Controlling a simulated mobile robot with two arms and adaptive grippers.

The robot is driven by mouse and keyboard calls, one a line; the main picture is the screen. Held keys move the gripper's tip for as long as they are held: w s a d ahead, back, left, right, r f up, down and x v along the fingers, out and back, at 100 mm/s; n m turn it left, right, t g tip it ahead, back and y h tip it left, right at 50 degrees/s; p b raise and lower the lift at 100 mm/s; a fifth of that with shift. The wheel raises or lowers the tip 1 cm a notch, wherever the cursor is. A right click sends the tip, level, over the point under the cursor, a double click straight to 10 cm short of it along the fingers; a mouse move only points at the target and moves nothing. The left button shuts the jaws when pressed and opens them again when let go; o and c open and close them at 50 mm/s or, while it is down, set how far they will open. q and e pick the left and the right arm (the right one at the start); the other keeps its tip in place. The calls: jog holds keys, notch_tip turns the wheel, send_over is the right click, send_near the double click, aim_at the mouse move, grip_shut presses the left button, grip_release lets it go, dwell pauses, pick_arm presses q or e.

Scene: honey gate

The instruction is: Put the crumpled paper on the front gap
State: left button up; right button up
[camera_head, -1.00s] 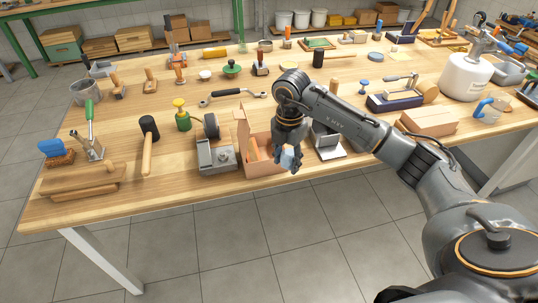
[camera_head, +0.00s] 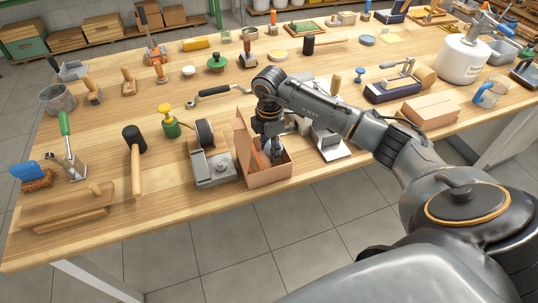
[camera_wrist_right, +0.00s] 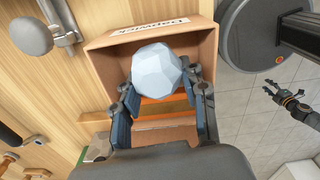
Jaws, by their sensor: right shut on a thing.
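The crumpled paper (camera_wrist_right: 156,68) is a pale blue, faceted ball. In the right wrist view it sits between the fingertips of my right gripper, which is shut on it. In the head view my right gripper (camera_head: 272,155) points down into an open cardboard box (camera_head: 268,179) near the table's front edge, and the paper is mostly hidden. The box has a raised flap on its left and orange-brown contents (camera_wrist_right: 165,111) inside. The ball hides part of the box's inside. A dark gripper, seemingly my left one (camera_wrist_right: 276,92), shows small over the floor in the wrist view; its jaws are unclear.
A grey metal device with a dark wheel (camera_head: 213,169) stands just left of the box. A grey metal stand (camera_head: 333,146) is close on its right. A black-headed mallet (camera_head: 135,160) lies further left. The table's front edge is just before the box.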

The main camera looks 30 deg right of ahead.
aim_at(269, 157)
jog(key=shift+f, duration=0.35)
jog(key=shift+w+f, duration=0.1)
jog(key=shift+f, duration=0.3)
jog(key=shift+f+p, duration=0.3)
jog(key=shift+f, duration=1.15)
jog(key=o, duration=0.3)
jog(key=shift+f, duration=0.2)
jog(key=o, duration=0.4)
pick_arm(q)
jog(key=shift+w+r, duration=0.25)
pick_arm(e)
jog(key=shift+o, duration=0.4)
jog(key=shift+r, duration=0.1)
